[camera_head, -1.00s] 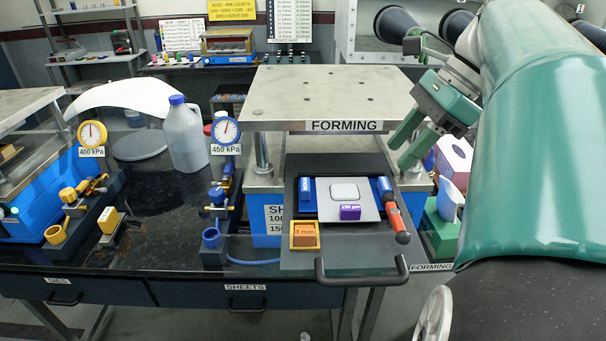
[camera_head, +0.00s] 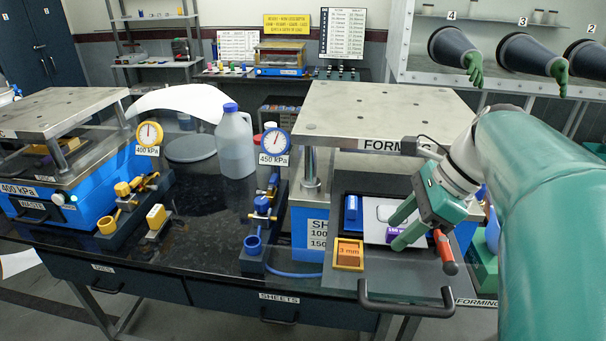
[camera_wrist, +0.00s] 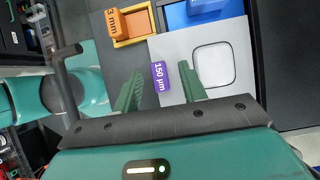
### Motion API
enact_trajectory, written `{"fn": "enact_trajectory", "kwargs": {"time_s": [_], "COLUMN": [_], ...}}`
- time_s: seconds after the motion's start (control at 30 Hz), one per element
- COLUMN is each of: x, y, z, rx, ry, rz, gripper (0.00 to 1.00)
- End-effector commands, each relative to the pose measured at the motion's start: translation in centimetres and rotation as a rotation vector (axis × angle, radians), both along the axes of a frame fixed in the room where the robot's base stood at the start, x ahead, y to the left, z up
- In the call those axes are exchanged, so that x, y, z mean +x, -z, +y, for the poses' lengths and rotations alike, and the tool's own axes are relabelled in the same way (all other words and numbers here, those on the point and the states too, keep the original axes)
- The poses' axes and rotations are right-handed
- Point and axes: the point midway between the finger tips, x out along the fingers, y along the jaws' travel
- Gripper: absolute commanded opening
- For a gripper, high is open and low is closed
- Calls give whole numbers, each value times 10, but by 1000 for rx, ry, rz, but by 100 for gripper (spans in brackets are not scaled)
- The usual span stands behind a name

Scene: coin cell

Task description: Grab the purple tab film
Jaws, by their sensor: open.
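The purple tab film (camera_wrist: 161,76), marked 150 µm, lies at the edge of a white sheet (camera_wrist: 222,36) in the wrist view. In the head view the purple tab (camera_head: 394,233) is partly hidden by my gripper. My gripper (camera_head: 396,231) is open, and its green fingers point toward the tab. In the wrist view the two fingertips (camera_wrist: 160,74) are spaced apart on either side of the tab's line, with the tab between or just beyond them. I cannot tell the height gap. A pale rounded square (camera_wrist: 213,65) is on the white sheet.
An orange block marked 3 mm (camera_head: 348,252) sits in a yellow frame left of the tab. A blue block (camera_head: 352,212) stands behind it. A red-handled tool (camera_head: 445,252) lies at right. The tray handle (camera_head: 405,304) sticks out in front; the forming press plate (camera_head: 385,115) overhangs behind.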

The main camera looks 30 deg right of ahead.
Motion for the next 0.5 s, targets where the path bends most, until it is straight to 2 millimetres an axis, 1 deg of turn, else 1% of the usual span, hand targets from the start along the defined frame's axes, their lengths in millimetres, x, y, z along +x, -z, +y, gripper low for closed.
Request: {"fn": "enact_trajectory", "kwargs": {"time_s": [0.13,0.17,0.3,0.37,0.5], "x": [0,0,0,0,0], "y": [0,0,0,0,-1], "z": [0,0,0,0,0], "rx": [0,0,0,0,-1], "ry": [0,0,0,0,0], "rz": [-1,-1,-1,-1,-1], "gripper": [42,40,12,1,0]}}
